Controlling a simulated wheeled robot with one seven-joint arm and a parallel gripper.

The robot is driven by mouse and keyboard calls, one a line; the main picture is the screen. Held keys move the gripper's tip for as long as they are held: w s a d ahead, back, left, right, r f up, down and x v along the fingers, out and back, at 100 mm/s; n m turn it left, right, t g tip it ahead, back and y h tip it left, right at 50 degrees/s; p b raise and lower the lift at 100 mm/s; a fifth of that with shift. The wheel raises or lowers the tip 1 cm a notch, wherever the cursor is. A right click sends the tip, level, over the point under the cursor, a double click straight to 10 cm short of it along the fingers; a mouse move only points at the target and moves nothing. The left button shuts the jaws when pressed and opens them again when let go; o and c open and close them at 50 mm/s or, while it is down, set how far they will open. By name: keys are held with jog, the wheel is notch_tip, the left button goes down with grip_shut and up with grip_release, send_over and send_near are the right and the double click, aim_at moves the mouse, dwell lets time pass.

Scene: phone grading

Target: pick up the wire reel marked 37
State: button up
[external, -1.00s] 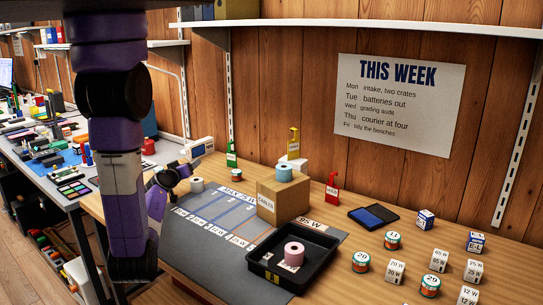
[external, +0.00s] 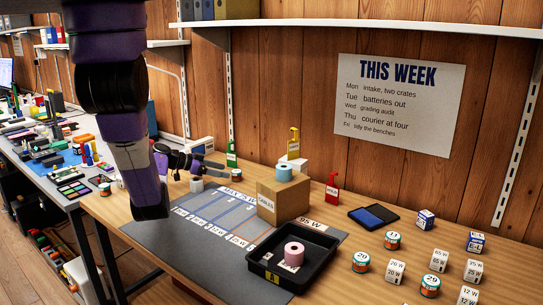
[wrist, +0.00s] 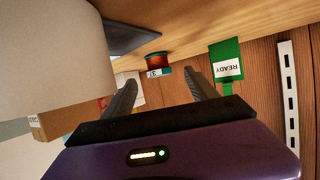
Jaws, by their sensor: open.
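The small copper-and-teal wire reel (wrist: 157,63) has a white label that seems to read 37, seen upside down in the wrist view. In the external view this reel (external: 236,175) sits on the wooden bench near the green READY tag (external: 231,155). My gripper (wrist: 164,92) is open and empty, and the reel shows between its two fingers, beyond the tips. In the external view my gripper (external: 212,158) is left of the reel and apart from it.
The green tag (wrist: 226,64) stands beside the reel. A large pale rounded surface (wrist: 50,50) fills the left of the wrist view. A cardboard box (external: 283,201), grey mat (external: 190,245) and black tray (external: 268,273) occupy the bench. More reels and cubes stand at right.

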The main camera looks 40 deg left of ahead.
aim_at(233, 172)
jog(key=x, duration=0.2)
jog(key=p+x, duration=0.1)
jog(key=x, duration=0.3)
jog(key=shift+w+d+r, duration=0.1)
jog(key=shift+d+r, duration=0.15)
jog(key=shift+r, duration=0.05)
jog(key=shift+w+d+f+p, duration=0.25)
jog(key=shift+w+p, duration=0.05)
jog(key=shift+w, duration=0.15)
jog(key=c, duration=1.4)
jog(key=shift+c, duration=0.2)
